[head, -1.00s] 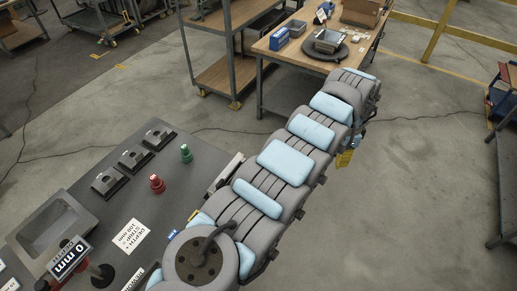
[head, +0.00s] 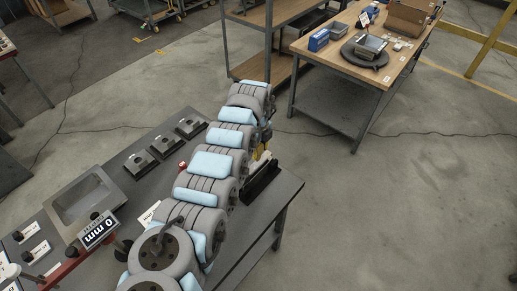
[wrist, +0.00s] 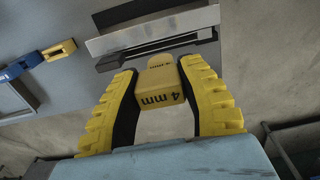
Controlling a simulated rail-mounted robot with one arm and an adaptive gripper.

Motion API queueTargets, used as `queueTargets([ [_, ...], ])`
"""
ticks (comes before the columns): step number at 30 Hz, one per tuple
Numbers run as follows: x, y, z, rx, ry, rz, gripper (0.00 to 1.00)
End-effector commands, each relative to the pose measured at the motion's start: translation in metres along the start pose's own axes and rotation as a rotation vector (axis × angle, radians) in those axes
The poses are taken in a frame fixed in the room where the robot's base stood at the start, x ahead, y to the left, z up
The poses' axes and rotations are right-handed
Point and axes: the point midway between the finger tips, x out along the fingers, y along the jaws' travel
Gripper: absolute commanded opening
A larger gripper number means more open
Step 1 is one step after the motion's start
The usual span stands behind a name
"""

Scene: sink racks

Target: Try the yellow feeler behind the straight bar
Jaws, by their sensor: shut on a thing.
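My gripper (wrist: 160,70), with yellow ribbed fingers and dark pads, is shut on the yellow feeler (wrist: 158,84), a block marked "4 mm". The straight bar (wrist: 150,31) is a pale metal strip just ahead of the feeler's far end, with dark parts on both sides of it. I cannot tell whether the feeler touches the bar or has entered the gap. In the head view my arm reaches over the bench, and the bar's dark holder (head: 262,181) shows at the bench's far right edge. The feeler is not clear there.
A blue piece (wrist: 22,67) and a yellow piece (wrist: 60,50) lie at the left in the wrist view. A wooden workbench (head: 333,62) stands beyond open floor.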

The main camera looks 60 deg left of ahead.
Motion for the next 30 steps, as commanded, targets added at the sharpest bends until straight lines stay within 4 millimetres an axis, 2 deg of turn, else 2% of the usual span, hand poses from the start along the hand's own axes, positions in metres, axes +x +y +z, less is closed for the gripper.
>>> queueTargets([
  [18, 0.038, 0.001, 0.0, 0.002, 0.001, 0.0, 0.04],
  [30, 0.038, 0.001, 0.0, 0.002, 0.001, 0.0, 0.04],
])
